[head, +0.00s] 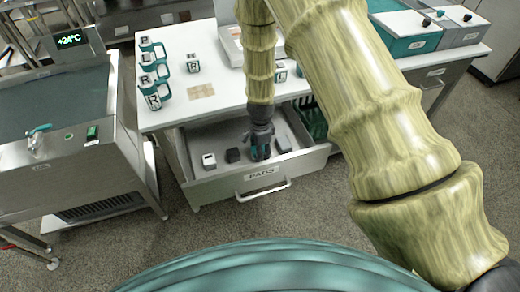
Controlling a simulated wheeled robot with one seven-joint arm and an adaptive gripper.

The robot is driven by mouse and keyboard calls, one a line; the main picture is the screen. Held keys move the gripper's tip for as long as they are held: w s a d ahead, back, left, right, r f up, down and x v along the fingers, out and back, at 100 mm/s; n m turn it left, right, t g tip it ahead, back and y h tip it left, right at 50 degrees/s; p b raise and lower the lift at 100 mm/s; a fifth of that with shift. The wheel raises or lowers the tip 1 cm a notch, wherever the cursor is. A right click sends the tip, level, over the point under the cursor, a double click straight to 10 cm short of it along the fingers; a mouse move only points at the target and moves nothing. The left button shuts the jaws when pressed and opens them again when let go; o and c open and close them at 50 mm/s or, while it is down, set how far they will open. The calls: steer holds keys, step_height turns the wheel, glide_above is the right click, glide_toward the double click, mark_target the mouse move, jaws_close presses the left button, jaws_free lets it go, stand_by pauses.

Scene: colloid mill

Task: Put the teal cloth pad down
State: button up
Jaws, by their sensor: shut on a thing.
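My gripper (262,147) points straight down inside an open drawer (200,182) labelled PADS. It is shut on the teal cloth pad (256,154), of which only small teal parts show around the fingers. The pad is low in the drawer; I cannot tell whether it touches the drawer floor. A pale block-like pad (209,161) and a dark pad (233,155) lie to the left of my gripper. A grey pad (283,145) lies just to its right.
The white table (225,83) above the drawer holds several teal-handled mugs (153,97) marked with letters and a beige patch (201,91). A green basket (312,118) is at the drawer's right. A steel machine (70,135) stands at left.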

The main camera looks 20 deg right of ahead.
steer(key=shift+s+f, duration=0.25)
steer(key=shift+f, duration=0.25)
steer(key=shift+s+a+f, duration=0.1)
steer(key=shift+c, duration=0.8)
steer(key=o, duration=1.1)
steer(key=shift+f, duration=0.25)
steer(key=shift+w, duration=0.2)
steer(key=shift+r, duration=0.3)
steer(key=shift+w+r, duration=0.15)
steer(key=shift+r, duration=0.6)
step_height(320, 180, up, 12)
steer(key=shift+f+b, duration=0.15)
steer(key=shift+b, duration=0.5)
